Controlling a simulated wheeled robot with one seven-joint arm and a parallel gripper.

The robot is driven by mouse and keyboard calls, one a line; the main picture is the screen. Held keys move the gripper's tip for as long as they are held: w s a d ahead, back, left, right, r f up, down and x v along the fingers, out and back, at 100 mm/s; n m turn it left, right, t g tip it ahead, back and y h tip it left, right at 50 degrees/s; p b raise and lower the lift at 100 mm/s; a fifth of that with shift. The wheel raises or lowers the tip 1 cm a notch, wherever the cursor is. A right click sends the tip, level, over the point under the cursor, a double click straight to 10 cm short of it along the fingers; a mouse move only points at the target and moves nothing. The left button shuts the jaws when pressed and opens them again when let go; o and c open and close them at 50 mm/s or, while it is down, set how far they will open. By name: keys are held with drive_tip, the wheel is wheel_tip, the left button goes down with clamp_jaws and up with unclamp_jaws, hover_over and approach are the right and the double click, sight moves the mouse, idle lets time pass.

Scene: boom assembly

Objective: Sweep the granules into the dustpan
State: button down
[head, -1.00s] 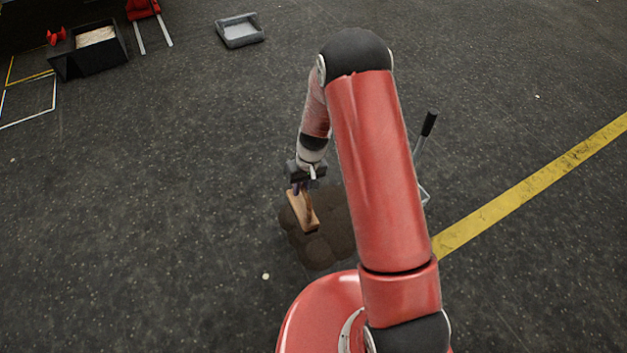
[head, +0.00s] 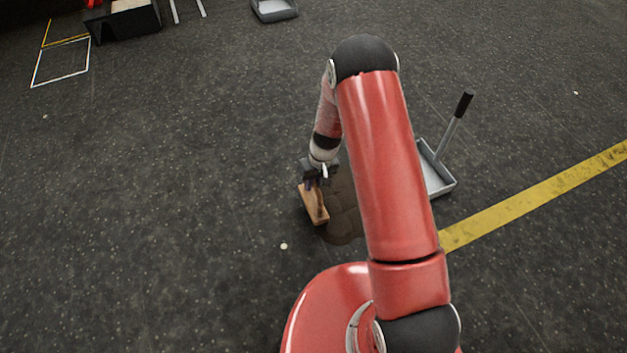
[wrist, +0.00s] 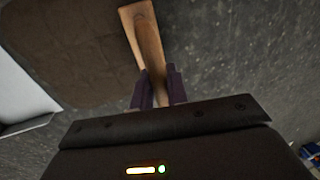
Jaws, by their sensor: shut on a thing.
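My gripper (head: 315,182) is shut on a wooden-handled brush (head: 313,206), held low at the left edge of a brown heap of granules (head: 343,207). In the wrist view the fingers (wrist: 157,88) clasp the brush's wooden handle (wrist: 150,50), with the brown granules (wrist: 65,45) beside it on the left. The grey dustpan (head: 437,178), with an upright black-tipped handle, is on the floor right of my arm. Its light edge shows in the wrist view (wrist: 20,105). My arm hides part of the heap and of the dustpan. The bristles are not clearly seen.
A yellow floor stripe (head: 530,200) runs right of the dustpan. A grey tray (head: 275,10) and a black box (head: 125,20) stand at the far back. White and yellow floor lines (head: 60,65) lie at the left. The floor on the left is clear.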

drive_tip(key=shift+f+b, duration=0.65)
drive_tip(key=shift+f, duration=0.75)
drive_tip(key=shift+w+d, duration=0.1)
drive_tip(key=shift+d, duration=0.05)
drive_tip(key=w+d+b, duration=0.3)
drive_tip(key=w+d, duration=0.1)
drive_tip(key=d, duration=0.9)
drive_tip(key=w+d+b, duration=0.3)
drive_tip(key=w+d, duration=0.1)
drive_tip(key=d, duration=0.9)
drive_tip(key=shift+w+d, duration=0.3)
